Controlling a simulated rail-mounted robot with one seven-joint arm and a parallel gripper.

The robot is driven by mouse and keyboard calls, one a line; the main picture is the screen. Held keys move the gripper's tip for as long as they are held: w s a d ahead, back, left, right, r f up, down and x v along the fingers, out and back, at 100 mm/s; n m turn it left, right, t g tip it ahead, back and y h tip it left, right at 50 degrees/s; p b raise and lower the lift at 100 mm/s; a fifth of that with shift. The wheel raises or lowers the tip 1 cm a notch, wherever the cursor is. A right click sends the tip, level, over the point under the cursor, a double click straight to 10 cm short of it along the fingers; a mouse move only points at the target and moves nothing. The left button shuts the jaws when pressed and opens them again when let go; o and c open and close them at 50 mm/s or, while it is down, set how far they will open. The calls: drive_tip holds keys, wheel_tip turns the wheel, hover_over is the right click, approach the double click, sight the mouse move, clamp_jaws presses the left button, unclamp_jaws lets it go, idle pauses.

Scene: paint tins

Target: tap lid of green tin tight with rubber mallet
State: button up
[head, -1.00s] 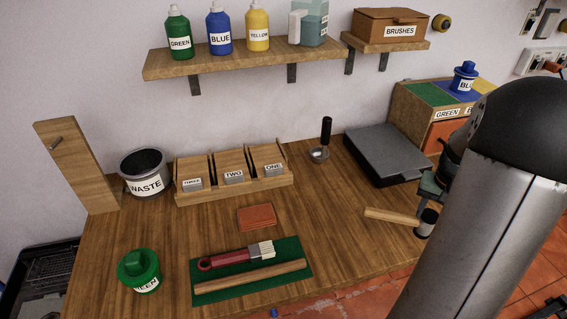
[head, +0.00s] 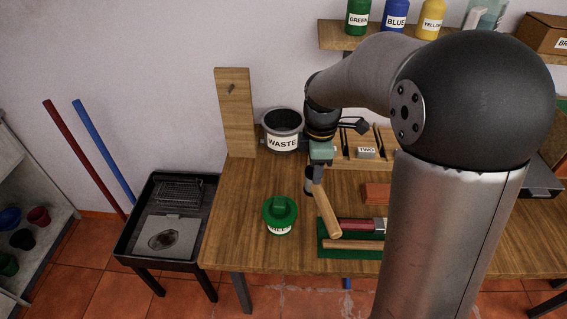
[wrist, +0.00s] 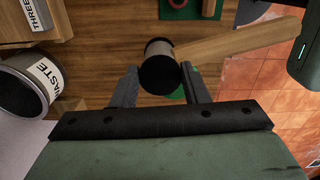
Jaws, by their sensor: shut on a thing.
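The green tin (head: 280,226) stands on the bench's front left part, with its green lid (head: 280,208) on top. I cannot tell how closely the lid sits. My gripper (head: 316,176) is behind and to the right of the tin, above the bench, shut on the rubber mallet near its head. The mallet's dark head (head: 309,181) hangs under the gripper, and its wooden handle (head: 328,213) slants toward the front. In the wrist view the mallet head (wrist: 160,66) shows between the fingers, its handle (wrist: 235,40) reaching right. A green patch, likely the tin, is mostly hidden behind it.
A waste bin (head: 282,128) and an upright wooden board (head: 235,115) stand at the back left. A green mat (head: 326,228) with a brush (head: 358,225) and a wooden stick lies right of the tin. My arm hides much of the bench's right side.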

drive_tip(key=s+a+r+n, duration=0.2)
drive_tip(key=a+n, duration=0.4)
drive_tip(key=a, duration=0.3)
drive_tip(key=shift+s+p, duration=0.15)
drive_tip(key=shift+p, duration=0.15)
drive_tip(key=shift+d, duration=0.1)
drive_tip(key=shift+f+b, duration=0.8)
drive_tip(key=shift+f, duration=0.3)
drive_tip(key=shift+r+p, duration=0.3)
drive_tip(key=shift+r, duration=0.1)
drive_tip(key=shift+f+b, duration=0.65)
drive_tip(key=shift+f, duration=0.4)
drive_tip(key=shift+r, duration=0.15)
